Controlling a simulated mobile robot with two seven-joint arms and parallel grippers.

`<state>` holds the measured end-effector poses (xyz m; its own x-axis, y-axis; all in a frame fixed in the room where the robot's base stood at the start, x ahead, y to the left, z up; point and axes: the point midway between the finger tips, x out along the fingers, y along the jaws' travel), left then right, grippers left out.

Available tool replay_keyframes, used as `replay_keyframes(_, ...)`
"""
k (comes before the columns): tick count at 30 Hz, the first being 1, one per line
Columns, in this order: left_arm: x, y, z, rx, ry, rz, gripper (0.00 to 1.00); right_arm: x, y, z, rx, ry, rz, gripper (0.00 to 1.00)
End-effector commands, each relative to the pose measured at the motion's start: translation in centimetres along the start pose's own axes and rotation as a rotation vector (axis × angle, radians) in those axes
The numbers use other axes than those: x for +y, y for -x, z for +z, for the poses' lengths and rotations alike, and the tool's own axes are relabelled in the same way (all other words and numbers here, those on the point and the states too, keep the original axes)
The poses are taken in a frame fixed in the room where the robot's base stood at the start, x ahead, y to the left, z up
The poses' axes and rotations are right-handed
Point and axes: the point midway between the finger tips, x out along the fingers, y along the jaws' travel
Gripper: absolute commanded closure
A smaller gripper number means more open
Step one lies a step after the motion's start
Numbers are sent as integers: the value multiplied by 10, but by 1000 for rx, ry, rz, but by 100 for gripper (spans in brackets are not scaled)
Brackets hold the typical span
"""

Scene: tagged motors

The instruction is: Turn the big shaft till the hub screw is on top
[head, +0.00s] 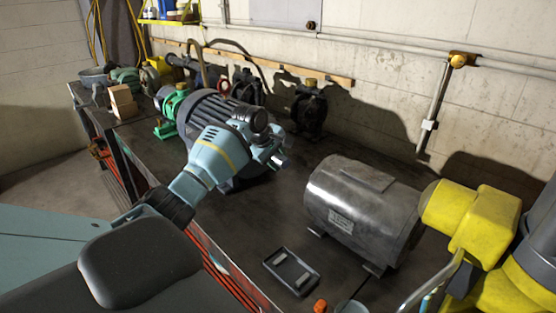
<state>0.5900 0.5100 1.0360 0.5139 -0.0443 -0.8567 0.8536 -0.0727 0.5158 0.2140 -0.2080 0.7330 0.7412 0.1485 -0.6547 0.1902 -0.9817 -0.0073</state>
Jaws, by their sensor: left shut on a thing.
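A large grey finned motor (208,110) stands on the dark bench, left of the middle. My left gripper (276,158) is at the motor's right-hand end, where the big shaft would come out. It is shut on a part there, seemingly the big shaft. My own wrist and gripper cover most of that part. The hub screw cannot be made out, so I cannot tell which way it faces. My right gripper is not in view.
A silver cylindrical motor (360,207) stands to the right, beside a yellow machine (472,220). A small dark tray (291,271) lies at the front edge. A dark device (308,108) stands near the wall. Bare bench lies between both motors.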

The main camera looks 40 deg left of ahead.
Motion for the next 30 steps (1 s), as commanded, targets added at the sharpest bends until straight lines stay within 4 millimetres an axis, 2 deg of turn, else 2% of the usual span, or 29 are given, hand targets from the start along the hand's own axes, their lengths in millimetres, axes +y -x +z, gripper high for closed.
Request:
replay_keyframes(19, 0, 0, 0, 1, -1, -24, 88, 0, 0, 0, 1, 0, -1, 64)
replay_keyframes(20, 0, 0, 0, 1, -1, -24, 62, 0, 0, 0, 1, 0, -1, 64)
replay_keyframes(22, 0, 0, 0, 1, -1, -24, 53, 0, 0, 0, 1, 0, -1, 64)
replay_keyframes(24, 0, 0, 0, 1, -1, -25, 45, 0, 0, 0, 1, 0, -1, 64)
replay_keyframes(30, 0, 0, 0, 1, -1, -25, 45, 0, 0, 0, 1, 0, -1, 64)
